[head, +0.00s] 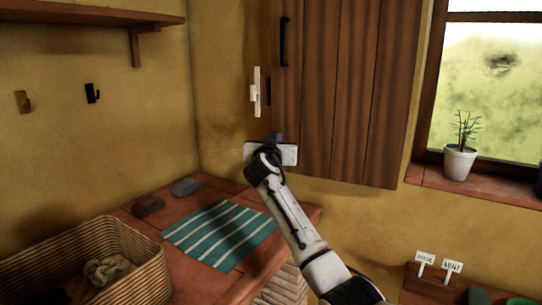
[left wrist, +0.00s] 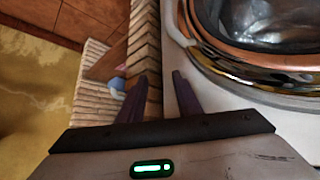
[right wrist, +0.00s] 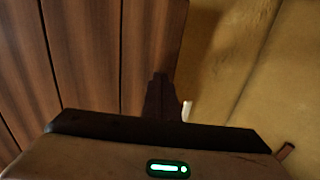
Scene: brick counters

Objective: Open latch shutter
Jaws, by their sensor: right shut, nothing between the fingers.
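The wooden plank shutter (head: 345,95) lies closed against the wall, with a black bar handle (head: 284,42) near its left edge. A cream latch (head: 255,92) sits upright on the wall beside that edge, next to a small dark plate (head: 268,91) on the shutter. My right gripper (head: 273,138) is just below the latch, at the shutter's lower left corner. It is shut and empty. In the right wrist view its fingers (right wrist: 160,95) are together before the shutter (right wrist: 85,50), and a small pale piece (right wrist: 187,110), likely the latch, shows beside them. My left gripper (left wrist: 158,95) is open and empty.
Below are a brick counter (head: 190,262), a striped teal cloth (head: 220,235), two stones (head: 185,187) and a wicker basket (head: 150,265). A potted plant (head: 459,160) stands on the right sill. A copper-rimmed basin (left wrist: 255,65) is close to my left gripper.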

